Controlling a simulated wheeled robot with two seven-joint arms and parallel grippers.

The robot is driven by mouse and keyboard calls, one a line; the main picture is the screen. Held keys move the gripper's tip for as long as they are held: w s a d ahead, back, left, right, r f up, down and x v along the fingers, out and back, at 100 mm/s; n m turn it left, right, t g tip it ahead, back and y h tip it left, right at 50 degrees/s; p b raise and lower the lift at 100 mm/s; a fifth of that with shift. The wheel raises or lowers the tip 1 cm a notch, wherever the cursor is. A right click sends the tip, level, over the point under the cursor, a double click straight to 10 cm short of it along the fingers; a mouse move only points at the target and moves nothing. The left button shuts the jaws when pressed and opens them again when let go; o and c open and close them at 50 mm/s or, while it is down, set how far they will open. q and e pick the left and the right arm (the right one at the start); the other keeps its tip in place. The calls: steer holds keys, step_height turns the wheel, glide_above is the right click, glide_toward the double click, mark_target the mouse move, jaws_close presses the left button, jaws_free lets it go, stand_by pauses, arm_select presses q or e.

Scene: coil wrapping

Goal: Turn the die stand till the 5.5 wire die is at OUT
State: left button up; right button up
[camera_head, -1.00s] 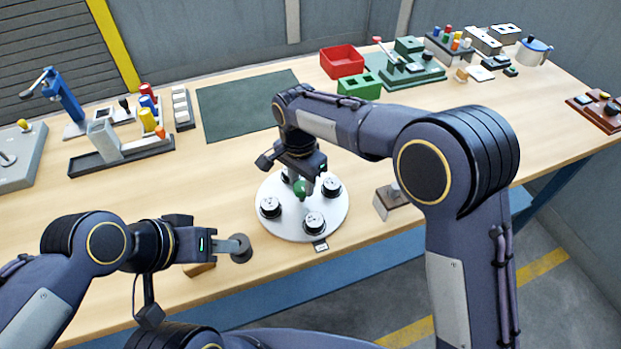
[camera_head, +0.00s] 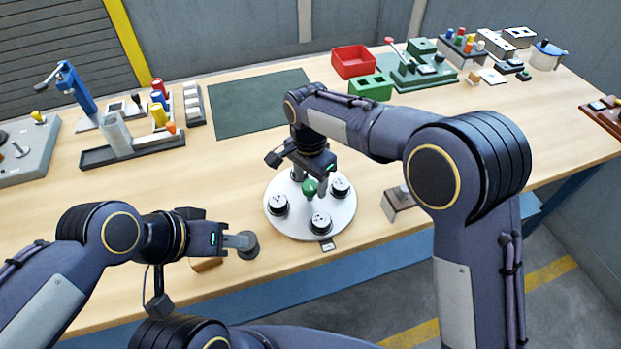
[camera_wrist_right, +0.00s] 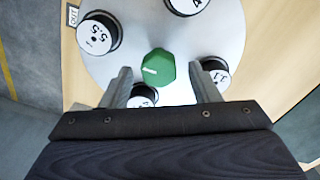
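The die stand is a round white disc (camera_head: 291,228) with several black-and-white dies around a green knob (camera_head: 310,187). The right wrist view shows the 5.5 wire die (camera_wrist_right: 98,35) beside the OUT tag (camera_wrist_right: 72,15), roughly in line with it; exact alignment is hard to tell. The tag also shows at the disc's front edge (camera_head: 327,244). Other dies (camera_wrist_right: 215,72) sit round the disc. My right gripper (camera_wrist_right: 162,88) is open above the disc, its fingers apart on either side of the green knob (camera_wrist_right: 158,67) with visible gaps. My left gripper (camera_head: 240,241) is at a dark grey round piece (camera_head: 248,246); its grip is unclear.
A small metal block (camera_head: 398,203) stands right of the disc. A dark green mat (camera_head: 245,103) lies behind. A red bin (camera_head: 353,61) and green fixture (camera_head: 415,73) stand at the back; a grey rack (camera_head: 125,148) stands left. The table's front edge is close to the disc.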

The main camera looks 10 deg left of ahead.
mark_target(310, 184)
step_height(310, 184, up, 8)
steer(key=shift+f+b, duration=0.1)
steer(key=shift+b, duration=0.2)
stand_by(0.6)
steer(key=s+d+r+n+t+y, duration=0.1)
steer(key=s+d+r+y, duration=0.15)
steer(key=d, duration=0.75)
steer(key=s+d+r+n+y, duration=0.15)
steer(key=d+r, duration=0.25)
steer(key=d, duration=0.7)
steer(key=s+d+f+n+t, duration=0.1)
steer(key=s+d+f+t, duration=0.1)
steer(key=s+d, duration=0.3)
steer(key=s+d+f+n+t, duration=0.1)
steer(key=s+d, duration=0.5)
steer(key=s, duration=0.7)
step_height(310, 184, down, 3)
steer(key=shift+s+r+t, duration=0.1)
steer(key=shift+s+t, duration=0.3)
steer(key=shift+t, duration=0.4)
